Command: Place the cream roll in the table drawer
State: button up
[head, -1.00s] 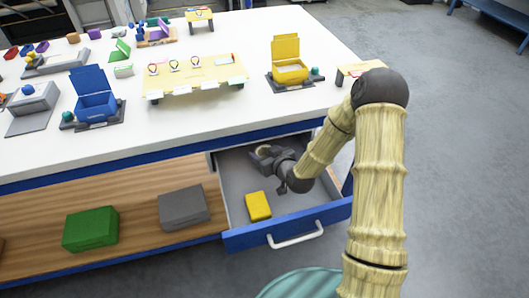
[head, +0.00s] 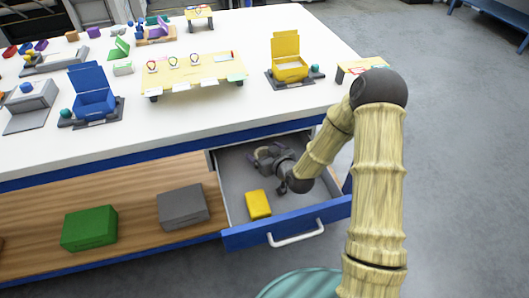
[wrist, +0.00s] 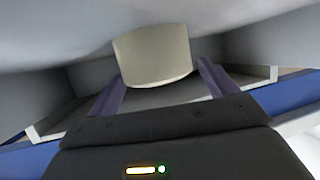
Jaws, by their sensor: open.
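The table drawer (head: 240,239) is pulled open under the right end of the table. My gripper (head: 257,158) is inside the drawer, toward its back, with its jaws open. In the wrist view the cream roll (wrist: 152,55) lies just ahead of and between the spread fingers of my gripper (wrist: 160,72), with a gap visible on the right. Its contact with the drawer floor cannot be made out. In the head view the roll is hidden or too small to tell.
A yellow block (head: 258,204) lies in the drawer near its front. The drawer walls are close around my gripper. A grey box (head: 183,206) and a green box (head: 90,228) sit on the shelf to the left. The tabletop (head: 190,120) above holds several items.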

jog(key=shift+r+p, duration=0.2)
jog(key=shift+p, duration=0.2)
jog(key=v, duration=0.7)
jog(key=shift+s+d+r, duration=0.1)
jog(key=shift+s+r, duration=0.15)
jog(key=shift+r, duration=0.15)
dwell(0.8)
